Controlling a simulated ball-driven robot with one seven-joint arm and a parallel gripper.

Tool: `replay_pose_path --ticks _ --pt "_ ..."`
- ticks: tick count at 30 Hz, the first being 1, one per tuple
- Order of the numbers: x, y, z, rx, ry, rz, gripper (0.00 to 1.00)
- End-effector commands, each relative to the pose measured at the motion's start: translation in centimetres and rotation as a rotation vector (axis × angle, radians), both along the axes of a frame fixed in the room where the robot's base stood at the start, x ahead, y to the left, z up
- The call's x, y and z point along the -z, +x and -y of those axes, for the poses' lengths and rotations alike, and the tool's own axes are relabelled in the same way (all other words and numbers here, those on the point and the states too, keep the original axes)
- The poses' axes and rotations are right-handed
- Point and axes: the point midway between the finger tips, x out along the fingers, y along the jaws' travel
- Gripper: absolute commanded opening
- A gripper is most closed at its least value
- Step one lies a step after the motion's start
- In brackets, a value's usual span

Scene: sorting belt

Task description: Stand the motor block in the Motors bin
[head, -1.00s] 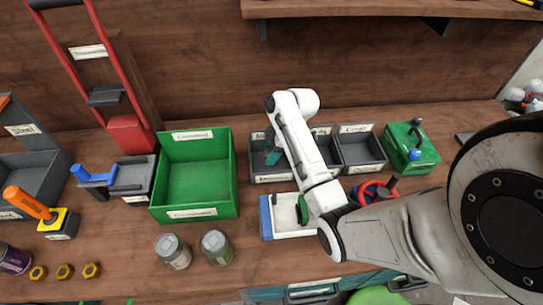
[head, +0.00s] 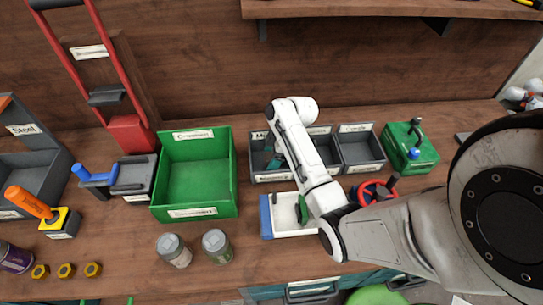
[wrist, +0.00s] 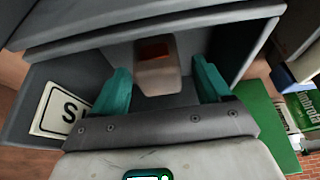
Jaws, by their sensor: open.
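My gripper (wrist: 165,88), with teal fingers, is open inside a grey bin (wrist: 215,35). A pale grey block with a red-brown patch (wrist: 158,75), which looks like the motor block, stands between the spread fingertips. Gaps show on both sides of it. In the head view my gripper (head: 273,160) is low in the left grey bin (head: 270,178), whose back label begins with M. My arm covers part of that bin, and the block cannot be made out there. The block's base is hard to see.
More grey bins (head: 365,167) stand to the right, then a green block with a handle (head: 410,155). A large green bin (head: 155,195) is to the left. A white tray with a blue edge (head: 265,218) and two jars (head: 173,250) are in front.

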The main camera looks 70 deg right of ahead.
Motion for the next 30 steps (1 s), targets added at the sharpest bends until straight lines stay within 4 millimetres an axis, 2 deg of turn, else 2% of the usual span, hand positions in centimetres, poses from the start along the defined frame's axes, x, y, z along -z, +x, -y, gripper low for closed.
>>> replay_pose_path --ticks 7,21,25,30 --pt "-1.1 -0.2 0.2 0.001 -0.002 0.002 0.77" --pt "-9.4 -3.2 2.0 0.001 -0.002 0.002 0.77" --pt "-10.8 -3.7 2.3 0.002 -0.001 0.002 0.77" --pt "-11.4 -3.9 2.4 0.0 0.0 0.0 0.77"
